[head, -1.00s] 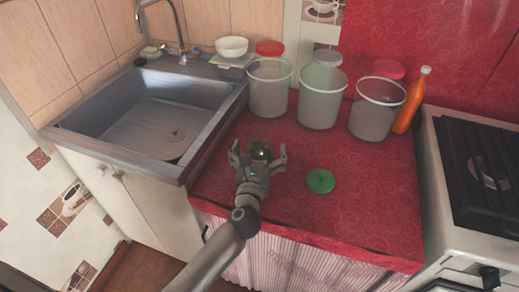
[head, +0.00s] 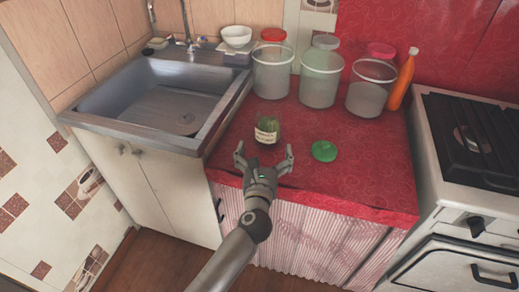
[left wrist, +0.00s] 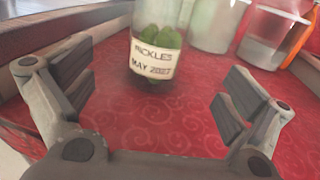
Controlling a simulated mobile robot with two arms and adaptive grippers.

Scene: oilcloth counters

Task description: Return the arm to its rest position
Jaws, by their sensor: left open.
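My left gripper (head: 264,160) is open and empty at the front edge of the red counter. In the left wrist view its two fingers (left wrist: 150,100) are spread wide with bare red cloth between them. A glass jar of pickles (head: 267,131) stands upright on the counter just beyond the fingertips, apart from them. Its label reads "PICKLES MAY 2027" in the left wrist view (left wrist: 154,58). The jar's top is cut off in that view. My right gripper is not in view.
A green lid (head: 324,151) lies on the counter right of the jar. Several clear containers (head: 321,78) and an orange bottle (head: 402,82) stand along the back. A metal sink (head: 160,105) is at left, a white stove (head: 470,170) at right. The floor in front is clear.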

